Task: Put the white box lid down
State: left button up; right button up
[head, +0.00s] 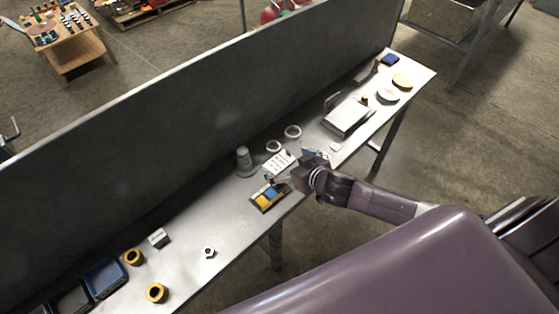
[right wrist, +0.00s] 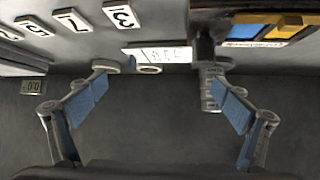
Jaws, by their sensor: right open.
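A pale box with a flat top (head: 347,117) sits on the bench right of my right gripper. I cannot tell whether that top is a separate lid. My right gripper (head: 296,167) is over the front part of the bench, beside a tray of white number tiles (head: 281,161). In the right wrist view, the fingers of my right gripper (right wrist: 160,70) are spread wide with nothing between them. A white marked plate (right wrist: 158,53) lies just past the fingertips. No lid shows in the gripper. My left gripper is not in view.
A dark-framed tray of blue and yellow blocks (head: 268,199) is close to the right gripper. A tall grey panel (head: 180,125) backs the bench. Bare bench lies around the nut (head: 209,252).

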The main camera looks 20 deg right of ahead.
aim_at(274, 157)
jog(key=shift+p+x, duration=0.55)
jog(key=shift+x, duration=2.15)
jog(key=shift+s+f, duration=0.15)
jog(key=shift+c, duration=0.4)
jog(key=c, duration=1)
